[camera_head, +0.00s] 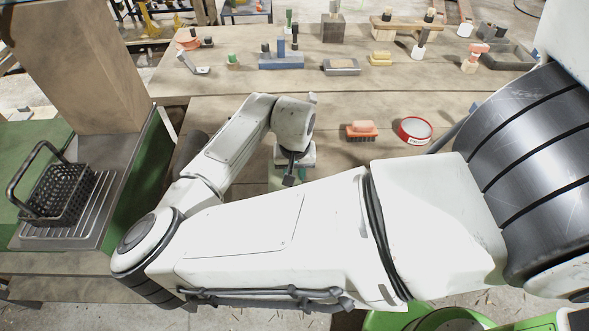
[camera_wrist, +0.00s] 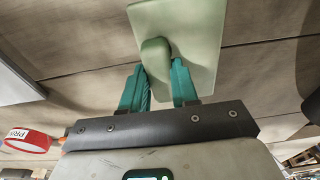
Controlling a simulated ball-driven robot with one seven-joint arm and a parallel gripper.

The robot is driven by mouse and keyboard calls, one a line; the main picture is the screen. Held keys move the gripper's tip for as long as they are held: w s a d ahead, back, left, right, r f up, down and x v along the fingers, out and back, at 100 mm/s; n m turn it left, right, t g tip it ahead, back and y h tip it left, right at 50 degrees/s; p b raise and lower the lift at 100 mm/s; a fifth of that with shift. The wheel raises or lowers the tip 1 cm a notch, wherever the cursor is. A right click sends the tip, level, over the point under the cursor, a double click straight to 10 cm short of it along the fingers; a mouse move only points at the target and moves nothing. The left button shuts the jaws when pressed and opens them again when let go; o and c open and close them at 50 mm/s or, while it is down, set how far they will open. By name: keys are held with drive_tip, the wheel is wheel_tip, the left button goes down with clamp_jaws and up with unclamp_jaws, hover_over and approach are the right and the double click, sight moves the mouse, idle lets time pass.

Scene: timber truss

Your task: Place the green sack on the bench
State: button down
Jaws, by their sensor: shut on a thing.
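In the wrist view my gripper (camera_wrist: 159,70) has its two teal fingers closed on the rounded grip of a pale green flat plate (camera_wrist: 196,22). The plate looks rigid, like a plastering float, and not like a sack. It lies over the brown plank bench top (camera_wrist: 70,45); I cannot tell whether it touches. In the head view the bench (camera_head: 260,88) stretches behind my arm, and my gripper is mostly hidden by my wrist. I cannot make out a green sack in either view.
An orange brush (camera_head: 362,130) and a red-rimmed round tin (camera_head: 414,130) are right of my wrist. Several tools, including a blue block (camera_head: 281,60), line the back. A black basket (camera_head: 60,193) stands on a rack at left. The bench's middle strip is fairly clear.

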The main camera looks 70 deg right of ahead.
drive_tip(key=shift+f, duration=0.2)
drive_tip(key=c, duration=0.9)
unclamp_jaws()
drive_tip(key=shift+o, duration=0.2)
wheel_tip(320, 180, up, 12)
drive_tip(key=a+b, duration=0.1)
drive_tip(key=shift+s+a+r, duration=0.15)
drive_tip(key=shift+s+a, duration=0.05)
drive_tip(key=shift+s, duration=0.05)
